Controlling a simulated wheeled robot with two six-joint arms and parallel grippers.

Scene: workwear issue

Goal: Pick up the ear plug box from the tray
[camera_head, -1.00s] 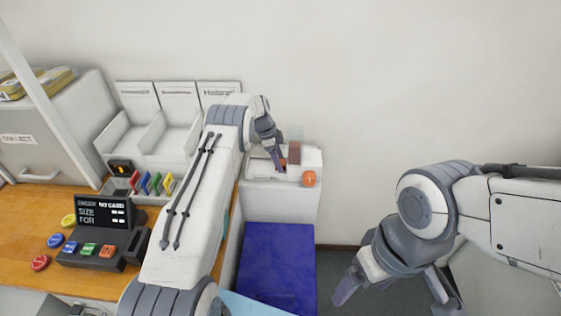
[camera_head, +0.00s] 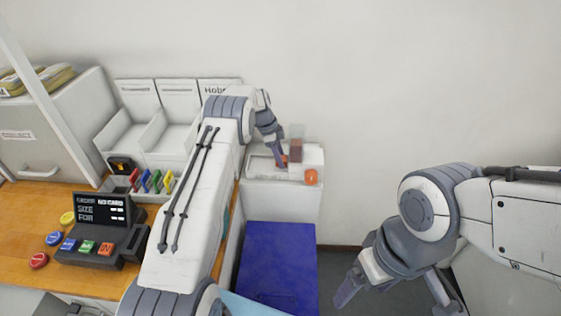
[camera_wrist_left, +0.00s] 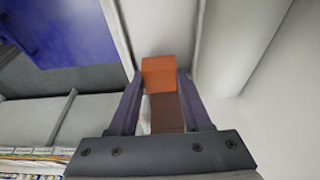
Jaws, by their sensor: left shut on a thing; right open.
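The ear plug box (camera_wrist_left: 158,75) shows as an orange block between the two fingers of my left gripper (camera_wrist_left: 157,85) in the left wrist view; the fingers are shut on it. In the head view, my left gripper (camera_head: 284,163) points down at the white tray (camera_head: 262,172), with a little of the box's red-orange beside the fingertip; the rest is hidden. I cannot tell whether the box touches the tray. My right gripper (camera_head: 392,296) is open and empty at the lower right, away from the tray.
A clear holder with a brown block (camera_head: 296,151) stands just right of my left gripper. A rounded orange piece (camera_head: 311,177) is on the tray unit's front. A blue surface (camera_head: 278,265) lies below. A keypad console (camera_head: 100,240) stands on the wooden counter at left.

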